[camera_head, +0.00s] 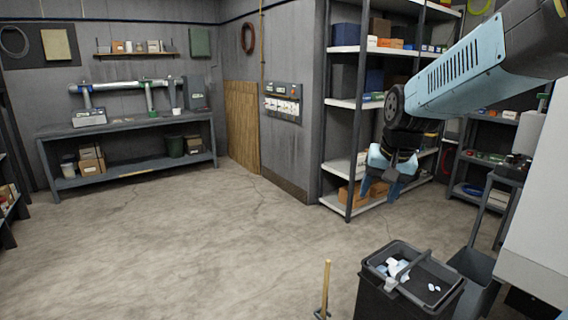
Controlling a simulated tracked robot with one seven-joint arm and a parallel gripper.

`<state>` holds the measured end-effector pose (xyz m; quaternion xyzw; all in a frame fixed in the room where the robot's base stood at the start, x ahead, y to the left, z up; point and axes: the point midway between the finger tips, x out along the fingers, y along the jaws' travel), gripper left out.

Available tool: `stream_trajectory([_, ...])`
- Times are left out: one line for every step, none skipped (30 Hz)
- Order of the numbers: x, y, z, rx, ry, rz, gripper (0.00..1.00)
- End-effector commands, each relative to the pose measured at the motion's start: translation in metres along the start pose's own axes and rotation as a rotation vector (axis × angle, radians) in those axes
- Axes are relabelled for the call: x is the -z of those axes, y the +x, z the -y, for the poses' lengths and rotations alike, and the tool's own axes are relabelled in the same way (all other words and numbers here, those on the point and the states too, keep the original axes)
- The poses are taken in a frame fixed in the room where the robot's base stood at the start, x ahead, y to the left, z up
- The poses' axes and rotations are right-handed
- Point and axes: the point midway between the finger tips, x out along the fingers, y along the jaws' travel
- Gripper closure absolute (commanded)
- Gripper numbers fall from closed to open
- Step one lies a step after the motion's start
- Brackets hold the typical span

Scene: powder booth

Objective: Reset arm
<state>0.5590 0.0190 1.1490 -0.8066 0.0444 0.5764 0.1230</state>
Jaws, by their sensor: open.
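My arm reaches in from the upper right of the head view, with a light blue link (460,72) and a dark wrist below it. My gripper (380,192) hangs from the wrist and points down, in front of the shelf rack. Its two blue-and-dark fingers are apart, and nothing shows between them. It is above the floor and behind the bin in the picture.
A dark bin (408,290) with white scraps stands at the lower right, beside a wooden stick (326,285). A shelf rack (352,103) stands behind my gripper. A workbench (130,125) stands at the back left. The floor (190,250) at centre and left is clear.

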Motion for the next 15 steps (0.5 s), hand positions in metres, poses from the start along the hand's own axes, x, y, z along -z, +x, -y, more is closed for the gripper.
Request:
stream_trajectory([-0.011, -0.011, -0.004, 0.000, -0.019, -0.016, 0.43])
stream_trajectory([-0.016, -0.017, -0.006, 0.000, -0.030, -0.024, 0.43])
stream_trajectory([-0.024, -0.024, -0.009, -0.001, -0.046, -0.034, 0.43])
stream_trajectory([-0.030, -0.028, -0.011, -0.002, -0.058, -0.040, 0.43])
stream_trajectory([-0.036, -0.033, -0.013, -0.003, -0.069, -0.047, 0.43])
stream_trajectory([-0.045, -0.039, -0.016, -0.005, -0.084, -0.056, 0.43])
stream_trajectory([-0.051, -0.043, -0.018, -0.007, -0.096, -0.063, 0.43])
stream_trajectory([-0.057, -0.047, -0.020, -0.008, -0.106, -0.071, 0.43])
stream_trajectory([-0.066, -0.052, -0.023, -0.011, -0.122, -0.081, 0.43])
stream_trajectory([-0.072, -0.056, -0.025, -0.014, -0.134, -0.088, 0.43])
stream_trajectory([-0.078, -0.060, -0.028, -0.017, -0.145, -0.096, 0.43])
stream_trajectory([-0.087, -0.064, -0.031, -0.020, -0.160, -0.104, 0.43])
stream_trajectory([-0.093, -0.066, -0.033, -0.023, -0.172, -0.111, 0.43])
stream_trajectory([-0.099, -0.069, -0.035, -0.025, -0.182, -0.118, 0.43])
stream_trajectory([-0.107, -0.072, -0.037, -0.029, -0.195, -0.126, 0.43])
